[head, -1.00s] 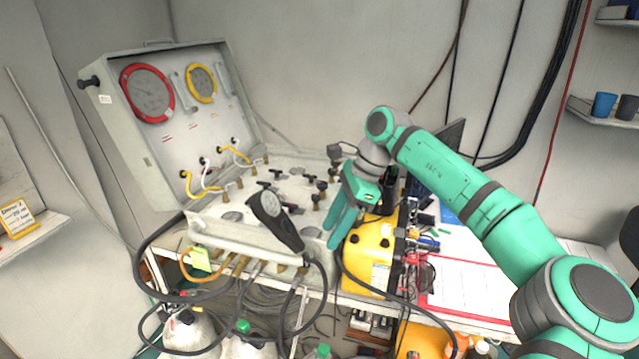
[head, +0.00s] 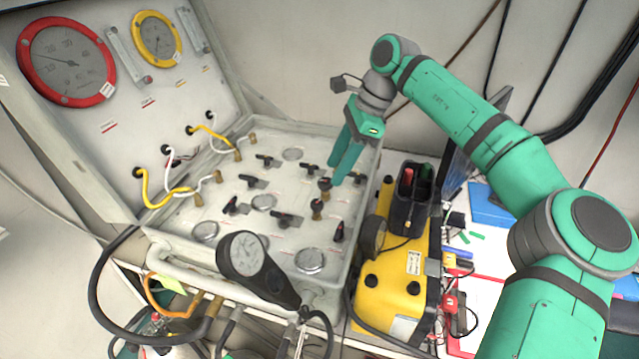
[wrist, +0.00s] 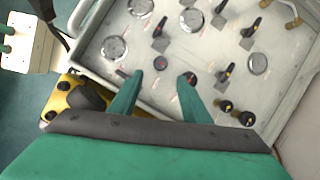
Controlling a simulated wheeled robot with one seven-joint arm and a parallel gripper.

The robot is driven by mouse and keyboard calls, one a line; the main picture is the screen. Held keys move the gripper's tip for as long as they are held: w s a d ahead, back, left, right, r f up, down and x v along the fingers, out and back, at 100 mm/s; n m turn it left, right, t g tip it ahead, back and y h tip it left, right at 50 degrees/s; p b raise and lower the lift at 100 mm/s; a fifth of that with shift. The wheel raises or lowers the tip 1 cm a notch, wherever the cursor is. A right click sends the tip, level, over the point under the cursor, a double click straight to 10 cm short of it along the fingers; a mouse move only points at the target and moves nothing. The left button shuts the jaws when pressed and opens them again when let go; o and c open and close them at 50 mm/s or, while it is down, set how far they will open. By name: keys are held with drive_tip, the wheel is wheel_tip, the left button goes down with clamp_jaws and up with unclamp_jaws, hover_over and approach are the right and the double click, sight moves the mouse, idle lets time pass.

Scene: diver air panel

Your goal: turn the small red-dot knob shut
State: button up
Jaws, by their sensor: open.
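Two small dark knobs on brass stems stand upright near the right edge of the grey panel (head: 240,225). The farther knob (head: 325,184) and the nearer knob (head: 317,206) both seem to show red on top; I cannot tell which is the smaller. My gripper (head: 323,174) is open and empty, pointing down over that part of the panel. In the wrist view, one knob (wrist: 161,62) lies just beyond the gap between my fingertips (wrist: 158,76), and the other, with a red mark (wrist: 189,79), lies by the right fingertip. Contact is not visible.
Several black lever valves (head: 285,219) and round dials surround the knobs. A handheld gauge (head: 243,258) leans over the panel's front. A yellow case (head: 392,305) with a black holder (head: 408,200) stands close on the right. Two yellow-marked knobs show in the wrist view (wrist: 226,105).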

sight(317, 203)
drive_tip(key=x, duration=1)
drive_tip(key=shift+w+a+f, duration=0.15)
drive_tip(key=shift+f, duration=0.2)
drive_tip(key=shift+a, duration=0.1)
drive_tip(key=shift+c, duration=0.3)
drive_tip(key=c, duration=0.9)
